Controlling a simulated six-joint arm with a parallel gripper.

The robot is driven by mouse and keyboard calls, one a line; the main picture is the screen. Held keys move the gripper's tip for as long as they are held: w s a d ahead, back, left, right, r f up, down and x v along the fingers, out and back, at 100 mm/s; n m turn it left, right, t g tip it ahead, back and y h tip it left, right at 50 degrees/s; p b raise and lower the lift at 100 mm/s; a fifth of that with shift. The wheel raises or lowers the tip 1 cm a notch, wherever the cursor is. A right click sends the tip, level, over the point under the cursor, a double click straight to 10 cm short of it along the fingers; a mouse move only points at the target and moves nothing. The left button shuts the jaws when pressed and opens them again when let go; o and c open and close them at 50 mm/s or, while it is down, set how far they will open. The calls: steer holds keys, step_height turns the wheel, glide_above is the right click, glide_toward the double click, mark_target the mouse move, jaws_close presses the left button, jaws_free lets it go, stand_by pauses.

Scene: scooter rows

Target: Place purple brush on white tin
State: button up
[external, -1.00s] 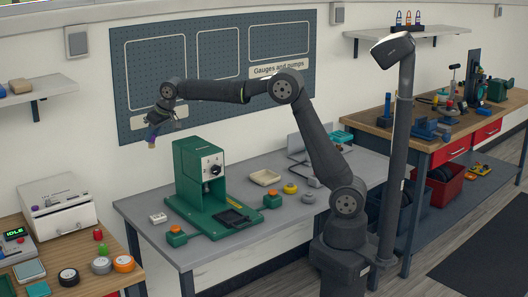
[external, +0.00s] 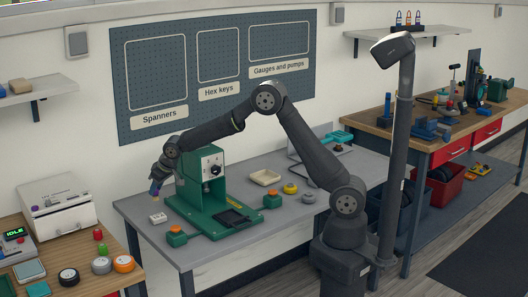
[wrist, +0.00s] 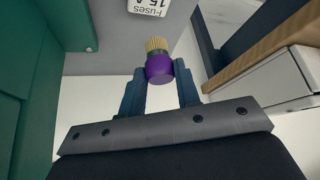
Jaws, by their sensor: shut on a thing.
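My gripper (external: 159,179) is shut on the purple brush (wrist: 159,68), which sits between the two fingers in the wrist view. The brush's pale bristles point away from the gripper, and downward in the external view. The white tin (external: 158,218) is small and stands on the grey bench's left part.
A green press (external: 200,186) stands on the bench just right of my gripper, and its side fills the left of the wrist view. A green box with an orange button (external: 177,236) sits right of the tin. A wooden-topped bench (external: 85,262) stands at left.

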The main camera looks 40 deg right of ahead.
steer(key=shift+f, duration=3.45)
steer(key=shift+f, duration=0.2)
steer(key=o, duration=1)
steer(key=shift+c, duration=0.2)
steer(key=shift+r, duration=0.25)
steer(key=v, duration=1.2)
